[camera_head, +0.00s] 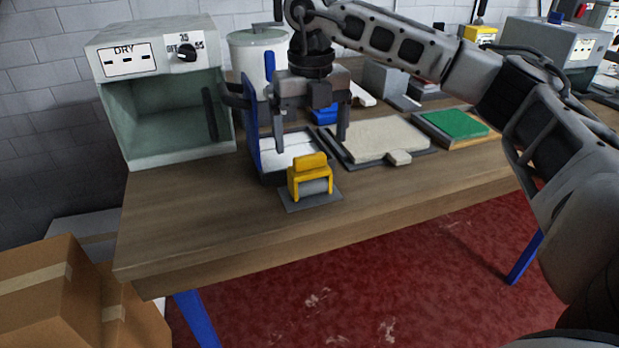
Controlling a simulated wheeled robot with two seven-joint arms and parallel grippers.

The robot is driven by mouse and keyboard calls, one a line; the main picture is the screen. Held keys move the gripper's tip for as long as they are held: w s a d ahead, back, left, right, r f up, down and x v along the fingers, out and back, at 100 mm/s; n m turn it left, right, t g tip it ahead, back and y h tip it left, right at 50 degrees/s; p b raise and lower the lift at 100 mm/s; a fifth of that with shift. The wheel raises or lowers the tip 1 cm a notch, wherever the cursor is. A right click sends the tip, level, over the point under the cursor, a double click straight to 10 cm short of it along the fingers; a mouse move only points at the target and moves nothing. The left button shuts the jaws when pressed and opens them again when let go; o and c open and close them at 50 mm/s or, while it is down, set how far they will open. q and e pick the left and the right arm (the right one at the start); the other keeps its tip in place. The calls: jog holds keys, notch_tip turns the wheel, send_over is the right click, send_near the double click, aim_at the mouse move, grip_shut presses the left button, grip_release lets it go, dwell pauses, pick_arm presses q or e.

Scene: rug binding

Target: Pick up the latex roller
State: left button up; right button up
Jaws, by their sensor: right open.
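The latex roller has a yellow frame (311,168) and a grey cylinder (314,187). It sits on a small dark grey plate (326,198) near the front edge of the wooden table. My right gripper (310,143) is open, with its fingers pointing down. In the picture its fingertips are just above the roller, one on each side of it. Nothing shows between the fingers, and no contact with the roller is visible. My left gripper is not in the view.
A drying oven (163,118) stands at the left with its door open beside the gripper. A white-lined tray (272,176) is behind the roller. A beige rug piece (375,140) and a green pad (456,123) lie to the right. The table's front strip (210,225) is clear.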

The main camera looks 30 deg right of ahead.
aim_at(310, 156)
jog(key=shift+s+a+f, duration=0.1)
jog(key=shift+a+f, duration=0.05)
jog(key=shift+f, duration=1.6)
jog(key=shift+a+f, duration=0.1)
jog(key=shift+f, duration=1.65)
jog(key=shift+r, duration=0.1)
jog(key=c, duration=1.3)
